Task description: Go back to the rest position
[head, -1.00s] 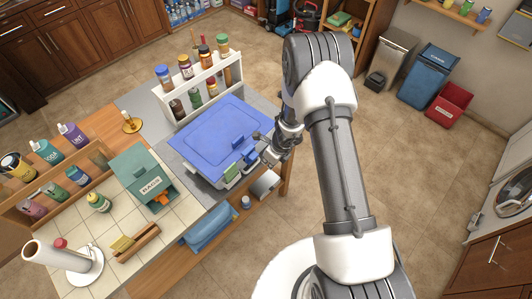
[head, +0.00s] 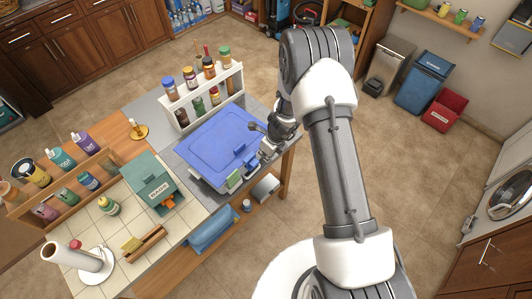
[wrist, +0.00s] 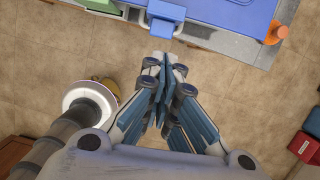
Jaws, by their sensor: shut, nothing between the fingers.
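My gripper (head: 267,150) hangs at the near right side of a blue-lidded box (head: 222,143) on the worktable. In the wrist view my gripper (wrist: 165,65) is shut, its fingertips together with nothing between them. The box edge, with a blue latch (wrist: 165,16) and a green latch (wrist: 92,3), lies beyond the tips at the top of that view. A gap of floor shows between the tips and the latch in the picture. The lid is down, so the inside of the box is hidden.
A white bottle rack (head: 205,100) stands behind the box. Blue (head: 424,82) and red (head: 443,112) bins stand at the right. The floor (head: 420,190) right of my arm is clear.

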